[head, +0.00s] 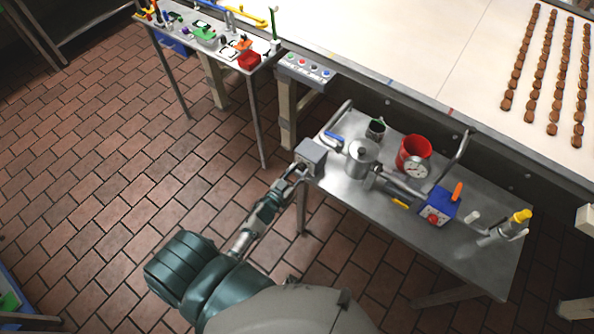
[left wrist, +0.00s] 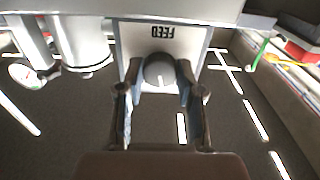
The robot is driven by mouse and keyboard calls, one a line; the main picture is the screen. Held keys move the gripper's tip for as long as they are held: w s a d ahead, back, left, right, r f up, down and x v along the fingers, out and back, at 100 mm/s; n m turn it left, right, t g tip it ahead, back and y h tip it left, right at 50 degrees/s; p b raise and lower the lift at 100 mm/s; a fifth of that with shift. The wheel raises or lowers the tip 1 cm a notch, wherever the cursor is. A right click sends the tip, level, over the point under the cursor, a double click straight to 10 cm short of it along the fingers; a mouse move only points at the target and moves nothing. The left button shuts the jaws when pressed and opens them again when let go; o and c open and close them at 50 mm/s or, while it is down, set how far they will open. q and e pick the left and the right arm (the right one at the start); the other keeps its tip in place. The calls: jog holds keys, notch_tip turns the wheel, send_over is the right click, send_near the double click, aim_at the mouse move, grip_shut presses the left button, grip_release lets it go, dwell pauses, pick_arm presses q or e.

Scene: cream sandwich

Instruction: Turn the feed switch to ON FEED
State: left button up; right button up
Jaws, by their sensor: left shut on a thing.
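The feed switch box (head: 312,151) is a grey block at the near left corner of the steel table. In the left wrist view its pale face (left wrist: 132,40) carries the word FEED, shown upside down. A round dark grey knob (left wrist: 158,71) sits on that face. My left gripper (head: 298,169) reaches up to the box from below. In the left wrist view its two fingers (left wrist: 160,84) are closed around the knob, one on each side. The knob's pointer and ON mark cannot be made out. My right gripper is not in view.
The steel table (head: 455,262) also carries a metal pot (head: 361,157), a red bucket (head: 411,150), a gauge (head: 417,167) and a blue box (head: 439,204) with a red button. A button panel (head: 305,67) is behind.

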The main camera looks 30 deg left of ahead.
pick_arm(q)
jog(key=shift+a, duration=0.35)
jog(key=shift+d, duration=0.1)
jog(key=shift+d+m, duration=0.4)
jog(key=shift+d, duration=0.1)
jog(key=shift+m, duration=0.3)
jog(key=shift+a+m, duration=0.3)
jog(key=shift+m, duration=0.4)
jog(key=shift+f+m, duration=0.1)
jog(key=shift+m, duration=1.3)
jog(key=m, duration=0.3)
jog(key=shift+m+b, duration=0.3)
jog(key=shift+b, duration=0.05)
jog(key=m, duration=0.3)
jog(key=shift+b, duration=0.3)
jog(key=shift+m, duration=0.8)
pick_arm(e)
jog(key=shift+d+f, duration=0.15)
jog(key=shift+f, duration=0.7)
pick_arm(q)
jog(key=shift+f, duration=0.1)
